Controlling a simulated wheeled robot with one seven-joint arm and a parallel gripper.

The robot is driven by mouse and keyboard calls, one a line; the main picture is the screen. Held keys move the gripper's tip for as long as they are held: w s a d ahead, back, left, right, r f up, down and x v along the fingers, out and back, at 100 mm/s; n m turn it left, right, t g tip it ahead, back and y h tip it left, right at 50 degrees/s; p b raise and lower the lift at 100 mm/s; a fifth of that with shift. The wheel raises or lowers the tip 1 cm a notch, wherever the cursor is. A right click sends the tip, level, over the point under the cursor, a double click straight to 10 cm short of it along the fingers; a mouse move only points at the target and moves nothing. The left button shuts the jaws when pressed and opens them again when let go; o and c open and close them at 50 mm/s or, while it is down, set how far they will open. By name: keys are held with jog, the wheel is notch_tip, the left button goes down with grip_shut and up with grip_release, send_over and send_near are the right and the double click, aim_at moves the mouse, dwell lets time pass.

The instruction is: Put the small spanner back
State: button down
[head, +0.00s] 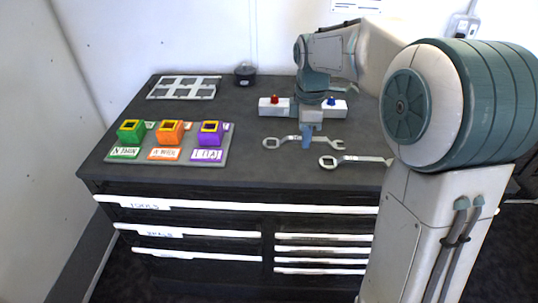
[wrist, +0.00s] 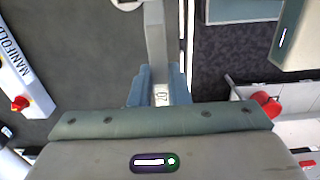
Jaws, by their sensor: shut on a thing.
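Two grey spanners show in the head view near the right of the bench top. The farther one, the small spanner (head: 278,143), has a ring at its left end and an open jaw at its right. The nearer spanner (head: 343,161) looks larger, and my arm stands close to its right end. My gripper (head: 306,141) points down with its blue fingers shut across the small spanner's handle. In the wrist view the fingers (wrist: 160,90) close around a grey handle marked "20". I cannot tell whether the spanner is lifted clear of the bench.
On the dark bench (head: 240,125) stand a tray with green, orange and purple holders (head: 171,134), a grey rack (head: 184,87), a black pot (head: 245,75) and a white manifold (head: 272,106) with red and blue knobs.

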jog(key=p, duration=0.1)
send_over(269, 165)
notch_tip(269, 165, down, 6)
jog(key=shift+r, duration=0.15)
jog(key=shift+f+p, duration=0.45)
jog(key=shift+f, duration=1.6)
jog(key=shift+f, duration=0.25)
jog(key=c, duration=1.4)
grip_release()
jog(key=shift+o, duration=0.2)
jog(key=shift+r, duration=0.2)
notch_tip(269, 165, up, 12)
jog(key=s+d+r+m+t, duration=0.2)
jog(key=s+d+m, duration=0.6)
jog(key=s+d, duration=0.3)
jog(key=s+d+f+m, duration=0.2)
jog(key=s+m, duration=0.2)
jog(key=s, duration=0.3)
jog(key=s+d+f+m+t, duration=0.1)
jog(key=s+d+f+m, duration=0.1)
jog(key=s+m, duration=0.3)
jog(key=s, duration=0.2)
jog(key=shift+s+d+f+m, duration=0.25)
jog(key=shift+s+d+m, duration=0.05)
jog(key=shift+s+d, duration=0.1)
